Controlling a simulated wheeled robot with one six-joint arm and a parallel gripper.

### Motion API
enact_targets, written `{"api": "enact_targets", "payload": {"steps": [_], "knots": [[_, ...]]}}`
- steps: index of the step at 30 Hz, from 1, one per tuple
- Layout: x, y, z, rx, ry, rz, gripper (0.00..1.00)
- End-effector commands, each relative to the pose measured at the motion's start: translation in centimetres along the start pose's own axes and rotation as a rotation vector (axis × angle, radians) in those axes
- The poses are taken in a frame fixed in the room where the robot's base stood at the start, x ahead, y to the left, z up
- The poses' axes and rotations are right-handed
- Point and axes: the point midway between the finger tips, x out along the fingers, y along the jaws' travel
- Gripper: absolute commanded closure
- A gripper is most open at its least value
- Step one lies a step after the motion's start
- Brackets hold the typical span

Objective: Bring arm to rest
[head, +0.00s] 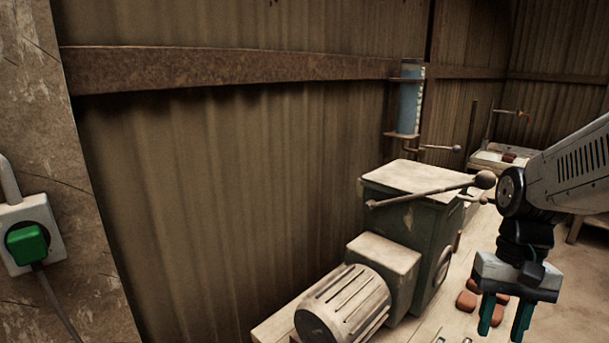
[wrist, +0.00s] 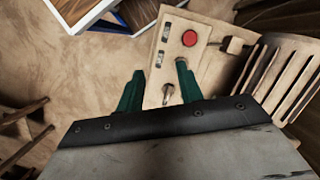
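My gripper (head: 504,322) hangs at the right of the head view, pointing down, with its two green fingers apart and nothing visible between them. In the wrist view my gripper (wrist: 160,84) also shows its fingers spread. Below them is a pale control panel (wrist: 172,62) with a red button (wrist: 190,38), two small switches and a metal knob or key. I cannot tell its exact distance from the fingertips. My arm comes in from the right edge of the head view.
A green machine (head: 405,220) with a lever (head: 430,190) and a ribbed motor (head: 345,305) stands left of my gripper. Several reddish-brown tiles (head: 467,301) lie behind it. A blue cylinder (head: 410,105) hangs on the wall. A green plug (head: 27,243) sits in a socket at left.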

Motion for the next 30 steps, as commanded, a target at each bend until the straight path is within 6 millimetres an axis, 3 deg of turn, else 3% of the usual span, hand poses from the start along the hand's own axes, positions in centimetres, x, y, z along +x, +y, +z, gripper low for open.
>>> {"api": "enact_targets", "payload": {"steps": [6,12,18,30], "knots": [[-1.9,-0.9,6.5,-0.167,0.142,0.047,0.64],[-2.7,-1.3,10.5,-0.267,0.273,0.067,0.64],[-3.6,-1.9,12.1,-0.313,0.36,0.06,0.64],[-3.8,-2.1,12.3,-0.324,0.37,0.058,0.64]]}}
